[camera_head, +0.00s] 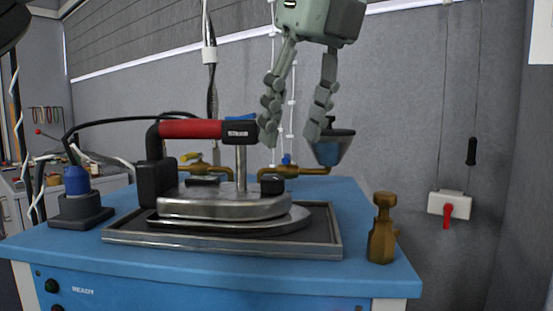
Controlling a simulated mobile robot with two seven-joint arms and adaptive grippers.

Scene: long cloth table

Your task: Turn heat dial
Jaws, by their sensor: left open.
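A steam iron with a red handle (190,129) and a metal soleplate (225,205) rests on a dark metal-rimmed tray (220,247). A small round black knob (271,184), which looks like the heat dial, sits on top of the iron near its right end. I see no markings on it. My left gripper (292,136) hangs from the top of the picture, with its two fingers apart and nothing between them. In the picture its fingertips are above the knob and just right of the handle's end. My right gripper is not in view.
The tray lies on a blue table (372,279). A brass bottle-like piece (382,230) stands at the front right, and a blue-topped black holder (78,195) at the left. Brass pipes (300,170) and a blue funnel (330,150) are behind. A cable loops left from the handle.

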